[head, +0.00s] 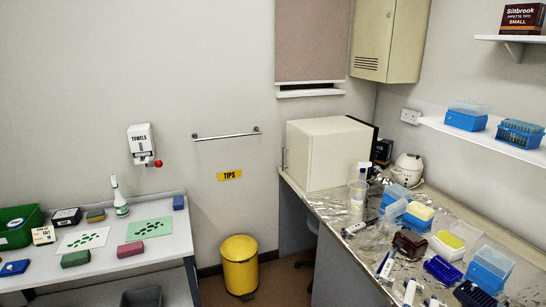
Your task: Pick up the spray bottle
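Two bottles with spray-type tops are in the head view. A white bottle with a green label (120,204) stands upright on the left table (150,254), near its back edge. Neither of my grippers is in view, and nothing touches either bottle.
The right bench (328,207) is crowded with blue tip boxes (489,269), pipettes and a brown item (409,243). The cream machine (328,153) stands at its back. A yellow bin (240,264) stands on the floor between table and bench. Sponges and spotted sheets lie on the left table.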

